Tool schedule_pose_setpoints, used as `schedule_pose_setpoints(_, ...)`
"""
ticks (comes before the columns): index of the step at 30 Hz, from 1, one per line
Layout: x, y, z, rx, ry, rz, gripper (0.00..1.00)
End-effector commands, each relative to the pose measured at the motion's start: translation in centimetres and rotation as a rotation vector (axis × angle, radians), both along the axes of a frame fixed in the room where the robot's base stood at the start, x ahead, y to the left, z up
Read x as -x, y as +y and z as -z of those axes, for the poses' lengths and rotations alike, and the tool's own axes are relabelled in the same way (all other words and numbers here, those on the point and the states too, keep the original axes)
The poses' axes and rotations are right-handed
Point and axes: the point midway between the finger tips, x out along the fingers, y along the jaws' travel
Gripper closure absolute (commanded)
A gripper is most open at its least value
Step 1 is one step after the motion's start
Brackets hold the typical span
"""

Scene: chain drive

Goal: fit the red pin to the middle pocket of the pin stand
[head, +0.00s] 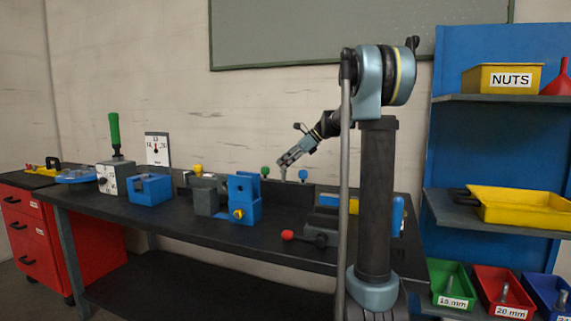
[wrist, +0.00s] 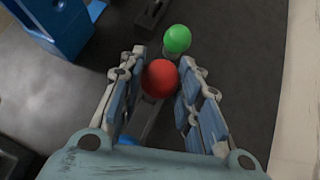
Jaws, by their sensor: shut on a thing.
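My gripper (wrist: 162,82) is shut on the red pin, whose round red head (wrist: 160,78) sits between the two fingers in the wrist view. In the head view my gripper (head: 284,162) points down over the back of the bench, between a green-headed pin (head: 265,171) on its left and a blue-headed pin (head: 303,174) on its right. The green head (wrist: 177,39) lies just beyond the red one in the wrist view. The red pin's lower end, the pin stand and its middle pocket are not clearly visible, so I cannot tell whether the pin touches the stand.
A blue fixture with a yellow knob (head: 243,200) stands left of my gripper on the dark bench (head: 165,216). A red-ended handle (head: 288,235) lies near the front edge. My arm's column hides part of the bench's right side. The wall is close behind.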

Motion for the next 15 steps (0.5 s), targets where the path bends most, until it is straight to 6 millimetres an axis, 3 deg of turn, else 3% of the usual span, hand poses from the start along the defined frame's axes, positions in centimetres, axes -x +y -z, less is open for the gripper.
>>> schedule_pose_setpoints(15, 0.01, 0.00, 1.05, 0.000, 0.000, 0.000, 1.00)
